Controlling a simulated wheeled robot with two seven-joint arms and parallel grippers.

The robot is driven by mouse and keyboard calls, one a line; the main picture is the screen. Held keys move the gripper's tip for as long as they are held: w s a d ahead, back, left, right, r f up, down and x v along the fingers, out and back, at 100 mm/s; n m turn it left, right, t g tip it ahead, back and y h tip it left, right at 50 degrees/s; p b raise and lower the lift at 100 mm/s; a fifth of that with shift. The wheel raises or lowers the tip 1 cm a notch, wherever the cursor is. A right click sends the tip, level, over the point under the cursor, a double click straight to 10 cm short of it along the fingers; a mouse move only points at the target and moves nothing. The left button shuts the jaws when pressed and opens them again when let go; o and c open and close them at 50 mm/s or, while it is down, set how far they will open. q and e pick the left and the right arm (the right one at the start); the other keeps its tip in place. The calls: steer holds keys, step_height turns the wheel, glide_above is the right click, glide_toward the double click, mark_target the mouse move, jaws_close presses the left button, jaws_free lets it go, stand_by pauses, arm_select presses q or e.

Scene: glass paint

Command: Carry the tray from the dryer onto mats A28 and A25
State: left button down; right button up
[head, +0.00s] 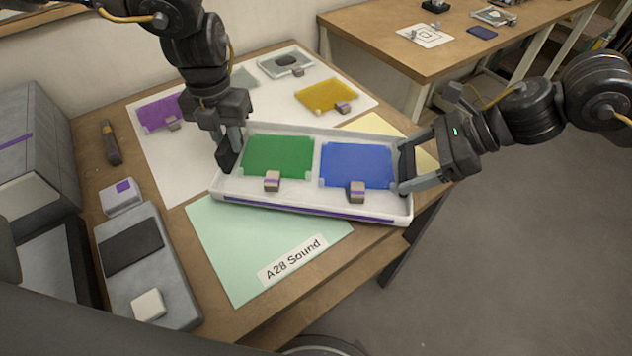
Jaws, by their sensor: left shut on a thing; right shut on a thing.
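A white tray (306,198) with a purple stripe on its front wall is held between my two grippers. It carries a green glass pane (279,156) and a blue glass pane (357,165), each with a small block at its front edge. My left gripper (228,160) is shut on the tray's left end, and my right gripper (403,168) is shut on its right end. The tray is over the far part of the mint mat labelled A28 Sound (240,250). A pale yellow mat (378,125) shows behind the tray, mostly hidden. I cannot tell whether the tray touches the mats.
A white sheet (190,180) with purple and yellow panes lies behind. A grey box-like device (30,150), a flat grey device (160,290) and a dark-handled tool (111,142) are at the left. The table's right edge is under the tray's right end. Another table (440,50) stands behind.

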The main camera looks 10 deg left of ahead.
arm_select(q)
steer(key=shift+f+b, duration=1.2)
steer(key=shift+f, duration=0.35)
arm_select(e)
steer(key=shift+f, duration=1.55)
arm_select(q)
steer(key=c, duration=1.6)
jaws_free()
steer(key=shift+r, duration=0.2)
arm_select(e)
steer(key=o, duration=1)
steer(key=shift+r, duration=0.2)
arm_select(q)
steer(key=shift+o, duration=1.4)
arm_select(e)
steer(key=shift+o, duration=1.2)
arm_select(q)
steer(key=shift+r, duration=0.1)
step_height(320, 180, up, 12)
steer(key=shift+f, duration=0.1)
arm_select(e)
steer(key=v, duration=1.2)
